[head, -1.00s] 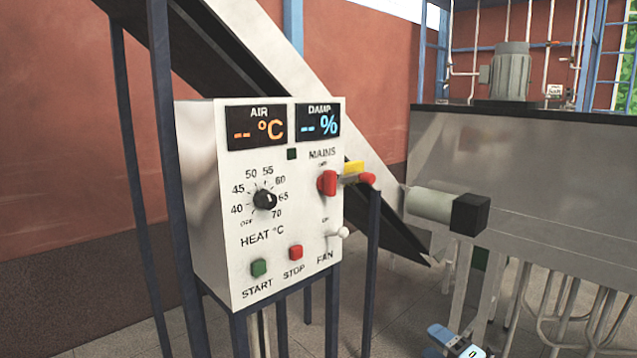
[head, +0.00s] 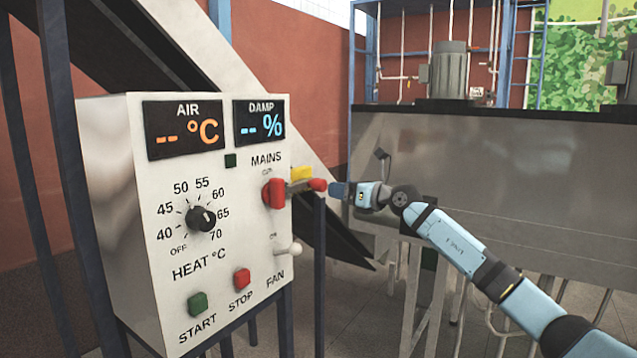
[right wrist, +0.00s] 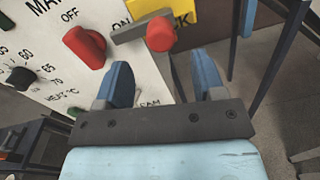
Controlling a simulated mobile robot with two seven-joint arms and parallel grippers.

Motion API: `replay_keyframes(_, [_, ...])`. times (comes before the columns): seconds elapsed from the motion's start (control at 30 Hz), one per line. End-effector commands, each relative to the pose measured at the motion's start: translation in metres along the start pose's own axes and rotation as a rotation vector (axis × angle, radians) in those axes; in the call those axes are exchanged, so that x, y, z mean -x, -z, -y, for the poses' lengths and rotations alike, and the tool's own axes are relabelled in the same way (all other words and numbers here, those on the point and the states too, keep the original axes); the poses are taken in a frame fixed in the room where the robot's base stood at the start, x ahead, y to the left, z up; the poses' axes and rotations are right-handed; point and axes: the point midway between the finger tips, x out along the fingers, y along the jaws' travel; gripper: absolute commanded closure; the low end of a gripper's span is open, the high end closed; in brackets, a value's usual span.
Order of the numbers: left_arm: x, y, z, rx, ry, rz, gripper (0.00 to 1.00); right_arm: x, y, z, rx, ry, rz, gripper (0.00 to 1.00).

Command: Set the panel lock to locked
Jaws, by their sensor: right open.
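A white control panel box (head: 150,245) fills the left of the head view. A grey lever (head: 300,187) with a red knob (head: 318,184) sticks out at its right edge, by a yellow tag (head: 301,173). In the right wrist view the tag (right wrist: 178,14) shows letters ending in "CK", with the red knob (right wrist: 160,34) in front of it. My right gripper (head: 340,190) is open and empty, just right of the knob. In the right wrist view its two blue fingers (right wrist: 163,76) are spread below the knob, which appears just beyond them. My left gripper is out of view.
A red MAINS switch (head: 273,193) sits just left of the lever. A white FAN toggle (head: 290,249) is below it. The HEAT dial (head: 200,218) is further left. A large grey metal tank (head: 500,180) stands behind my right arm.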

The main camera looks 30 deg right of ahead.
Motion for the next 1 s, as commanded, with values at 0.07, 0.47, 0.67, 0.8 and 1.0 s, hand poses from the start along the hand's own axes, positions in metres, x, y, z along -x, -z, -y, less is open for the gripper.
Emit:
replay_keyframes(0.07, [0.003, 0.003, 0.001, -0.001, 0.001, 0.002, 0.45, -0.019, -0.003, -0.002, -0.004, -0.002, 0.002, 0.37])
replay_keyframes(0.47, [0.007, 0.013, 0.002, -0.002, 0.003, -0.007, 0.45, -0.071, 0.000, 0.000, -0.002, -0.001, -0.001, 0.37])
replay_keyframes(0.67, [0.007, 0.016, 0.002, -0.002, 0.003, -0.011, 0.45, -0.074, 0.001, 0.000, -0.001, 0.000, -0.001, 0.37])
replay_keyframes(0.8, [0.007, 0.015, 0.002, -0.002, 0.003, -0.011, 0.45, -0.073, 0.001, 0.000, -0.001, 0.000, -0.001, 0.39])
replay_keyframes(1.0, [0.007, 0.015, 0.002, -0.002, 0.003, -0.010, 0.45, -0.073, 0.001, 0.000, -0.001, 0.000, -0.001, 0.85])
